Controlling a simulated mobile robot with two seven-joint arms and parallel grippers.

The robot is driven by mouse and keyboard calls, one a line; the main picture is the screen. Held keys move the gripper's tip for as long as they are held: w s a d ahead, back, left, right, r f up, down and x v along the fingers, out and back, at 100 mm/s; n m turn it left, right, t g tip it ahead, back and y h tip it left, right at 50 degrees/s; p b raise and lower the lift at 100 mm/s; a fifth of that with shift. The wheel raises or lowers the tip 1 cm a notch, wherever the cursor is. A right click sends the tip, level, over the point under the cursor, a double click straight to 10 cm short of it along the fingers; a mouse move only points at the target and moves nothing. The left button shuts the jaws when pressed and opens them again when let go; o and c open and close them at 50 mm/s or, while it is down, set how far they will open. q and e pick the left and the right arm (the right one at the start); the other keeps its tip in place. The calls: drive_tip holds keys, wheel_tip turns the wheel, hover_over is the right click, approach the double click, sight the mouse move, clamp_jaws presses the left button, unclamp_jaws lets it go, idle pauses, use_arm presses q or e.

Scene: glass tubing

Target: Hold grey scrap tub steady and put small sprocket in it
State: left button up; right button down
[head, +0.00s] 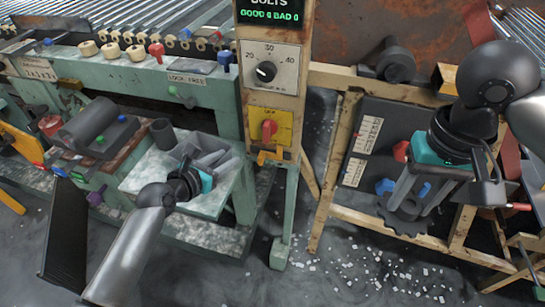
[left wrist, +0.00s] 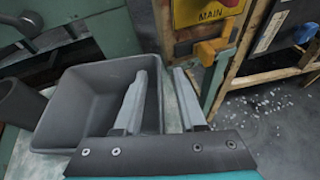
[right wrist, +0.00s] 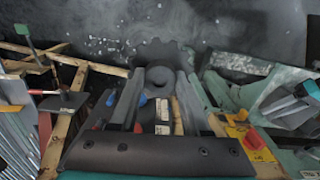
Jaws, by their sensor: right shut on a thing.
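The grey scrap tub (head: 212,153) stands on a pale bench top, and it fills the left of the left wrist view (left wrist: 85,98). My left gripper (head: 190,168) is at the tub's near right side. In the left wrist view its fingers (left wrist: 160,85) are apart, one inside the tub and one outside, with the right wall between them. The small sprocket (head: 402,224) is dark and toothed. My right gripper (head: 410,198) is shut on its hub and holds it in the air, well right of the tub. The sprocket also shows beyond the fingers in the right wrist view (right wrist: 158,50).
A post with a dial panel (head: 272,70) and a yellow switch plate (head: 286,132) stands between tub and sprocket. A dark cylinder (head: 162,133) stands left of the tub. A wooden frame (head: 330,190) is behind the right gripper. Pale scraps (head: 370,275) litter the floor.

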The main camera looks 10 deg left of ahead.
use_arm(q)
drive_tip(key=shift+w, duration=0.1)
drive_tip(key=shift+c, duration=0.3)
clamp_jaws()
idle(1.1)
